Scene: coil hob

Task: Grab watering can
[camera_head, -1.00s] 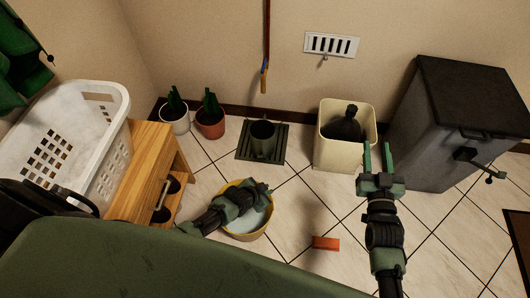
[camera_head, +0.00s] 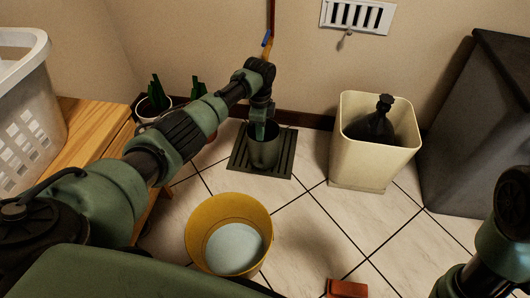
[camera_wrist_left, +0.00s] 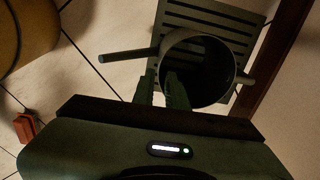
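The watering can (camera_head: 264,152) is a dark green, open-topped cylinder. It stands upright on a dark slatted floor grate at the back wall. In the left wrist view the can (camera_wrist_left: 205,65) shows its round mouth, with a thin bar sticking out on each side. My left gripper (camera_head: 260,131) is at the can's mouth from above. In the left wrist view its two fingers (camera_wrist_left: 162,88) are close together at the can's near rim; whether they press on the wall cannot be told. My right arm shows at the lower right of the head view, its gripper out of frame.
The slatted grate (camera_head: 284,167) lies under the can. A yellow bucket with pale liquid (camera_head: 226,205) stands in front. A cream bin (camera_head: 360,161) holds a dark bag to the right. A potted plant (camera_head: 152,103) stands left. A reddish block (camera_head: 346,289) lies on the tiles.

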